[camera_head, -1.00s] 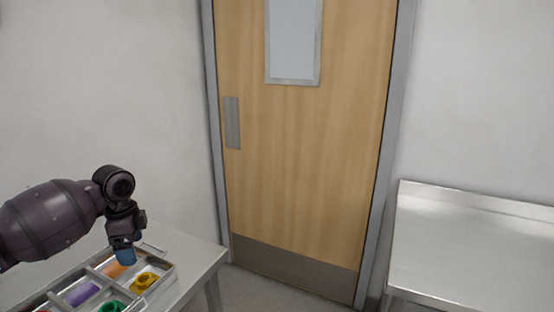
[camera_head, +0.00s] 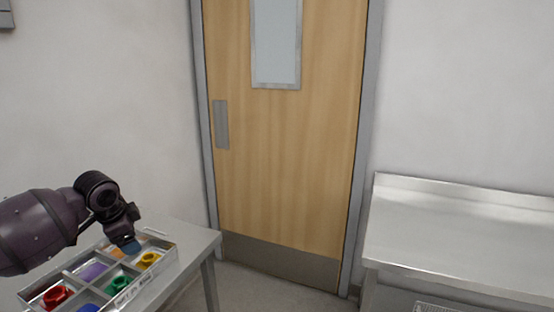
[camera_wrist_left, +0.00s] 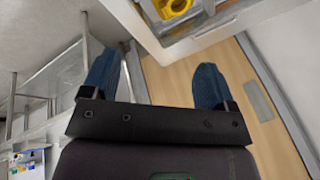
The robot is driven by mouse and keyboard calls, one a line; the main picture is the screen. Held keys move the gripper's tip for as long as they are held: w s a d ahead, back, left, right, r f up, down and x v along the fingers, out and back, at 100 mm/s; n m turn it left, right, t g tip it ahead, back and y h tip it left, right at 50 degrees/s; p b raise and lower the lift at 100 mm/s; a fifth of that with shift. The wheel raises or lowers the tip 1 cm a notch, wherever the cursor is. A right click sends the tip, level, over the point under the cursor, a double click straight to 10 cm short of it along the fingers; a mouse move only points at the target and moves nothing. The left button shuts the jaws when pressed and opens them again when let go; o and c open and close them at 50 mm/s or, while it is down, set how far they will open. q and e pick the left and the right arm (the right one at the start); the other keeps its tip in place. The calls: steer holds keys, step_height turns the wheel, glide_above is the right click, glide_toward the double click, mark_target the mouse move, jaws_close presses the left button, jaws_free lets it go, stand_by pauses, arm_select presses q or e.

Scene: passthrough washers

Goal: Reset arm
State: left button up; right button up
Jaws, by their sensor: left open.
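My left gripper (camera_head: 131,248) hangs at the far right end of the compartment tray in the head view, above or beside the orange compartment. In the left wrist view its two blue fingers (camera_wrist_left: 155,88) are spread apart with nothing between them. The dark left arm comes in from the left edge. My right arm and gripper are not in view.
The sorting tray (camera_head: 150,284) on the left table (camera_head: 190,238) holds red, green, yellow and blue pieces. A wooden door (camera_head: 285,150) stands behind. A steel counter (camera_head: 450,240) is on the right. Open floor (camera_head: 255,292) lies between table and counter.

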arm_select(q)
steer(key=w+d+t+h, duration=0.2)
steer(key=d+t, duration=0.4)
steer(key=d, duration=0.2)
steer(key=s+d+f+n+t+h, duration=0.2)
steer(key=s+d+f+t, duration=0.1)
steer(key=s+d+f, duration=0.25)
steer(key=s+a+f+n+y, duration=0.1)
steer(key=s+f+n, duration=0.2)
steer(key=s+f, duration=0.4)
steer(key=s+a+f+n+g+y, duration=0.1)
steer(key=s+a+f+n+y, duration=0.1)
steer(key=s+f, duration=0.6)
steer(key=s+a+f+n+g+y, duration=0.1)
steer(key=s+f+n, duration=0.2)
steer(key=s+f, duration=0.5)
steer(key=s, duration=1)
steer(key=shift+a+n, duration=0.3)
steer(key=shift+a, duration=0.1)
steer(key=shift+f, duration=0.1)
